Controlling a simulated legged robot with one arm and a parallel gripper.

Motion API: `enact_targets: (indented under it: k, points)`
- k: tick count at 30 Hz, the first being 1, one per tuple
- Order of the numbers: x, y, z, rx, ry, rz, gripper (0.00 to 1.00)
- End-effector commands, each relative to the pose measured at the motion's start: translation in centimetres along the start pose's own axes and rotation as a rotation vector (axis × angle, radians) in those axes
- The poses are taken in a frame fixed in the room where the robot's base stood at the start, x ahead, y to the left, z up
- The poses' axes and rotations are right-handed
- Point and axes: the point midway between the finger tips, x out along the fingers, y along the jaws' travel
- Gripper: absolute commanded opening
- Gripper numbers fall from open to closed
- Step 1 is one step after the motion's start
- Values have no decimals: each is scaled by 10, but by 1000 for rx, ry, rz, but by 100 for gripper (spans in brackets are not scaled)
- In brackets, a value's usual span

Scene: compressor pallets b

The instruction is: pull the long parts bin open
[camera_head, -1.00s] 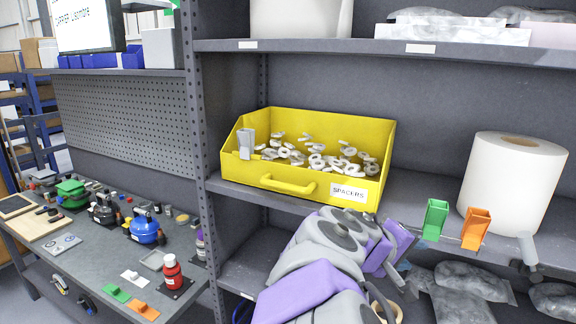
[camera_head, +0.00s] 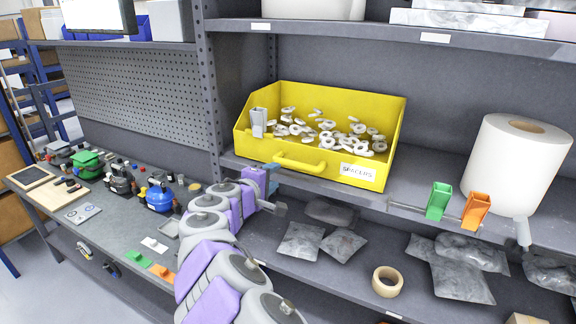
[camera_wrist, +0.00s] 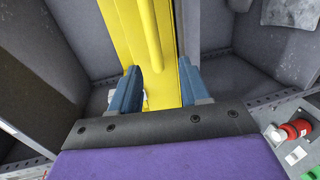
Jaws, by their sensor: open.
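The long parts bin (camera_head: 345,105) is yellow, labelled SPACERS, and stands on the middle shelf with loose pale spacers (camera_head: 325,135) in it. Its bar handle (camera_head: 300,163) is on the front wall, left of the label. My gripper (camera_head: 268,178) is just below and left of the handle in the head view. In the wrist view my gripper (camera_wrist: 157,80) is open, with one blue finger on each side of the line of the yellow handle (camera_wrist: 148,35). Whether the fingers touch the bin cannot be told.
A grey clip-like piece (camera_head: 258,122) is at the bin's left end. Green (camera_head: 438,200) and orange (camera_head: 476,210) holders sit on the shelf edge at right, before a white roll (camera_head: 515,165). Bags and a tape roll (camera_head: 387,281) lie on the shelf below. A cluttered bench stands at left.

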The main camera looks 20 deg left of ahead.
Motion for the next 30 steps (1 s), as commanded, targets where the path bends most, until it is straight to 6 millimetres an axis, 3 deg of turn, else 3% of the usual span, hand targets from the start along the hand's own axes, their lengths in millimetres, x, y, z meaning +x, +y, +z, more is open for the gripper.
enact_targets:
  k: [7, 18, 30]
  points:
    - [39, 4, 13, 9, -3, -3, 46]
    - [85, -3, -7, -4, -3, -2, 46]
    - [105, 5, 12, 7, -7, 2, 46]
